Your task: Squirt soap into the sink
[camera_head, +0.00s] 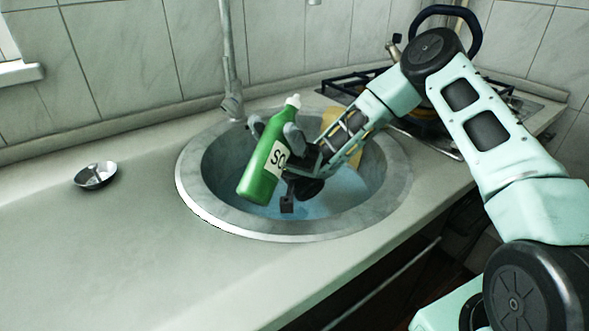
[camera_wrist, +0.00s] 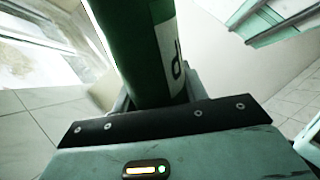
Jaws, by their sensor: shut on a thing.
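A green soap bottle (camera_head: 261,177) with a white cap and a white label is held over the round sink (camera_head: 196,200) in the head view. It leans, with its cap up and to the right. My gripper (camera_head: 281,134) is shut around the bottle's upper body. In the wrist view the bottle (camera_wrist: 140,50) rises from between the jaws, which are mostly hidden behind my gripper's housing. The sink holds something blue, like water, at its bottom. The bottle and my gripper hide part of the basin.
A metal faucet (camera_head: 231,95) stands behind the sink. A small metal bowl (camera_head: 95,175) sits on the counter (camera_head: 130,240) at the left. A yellow thing (camera_head: 350,135) shows inside the sink behind my gripper. A gas stove (camera_head: 440,130) lies at the right. The left counter is mostly clear.

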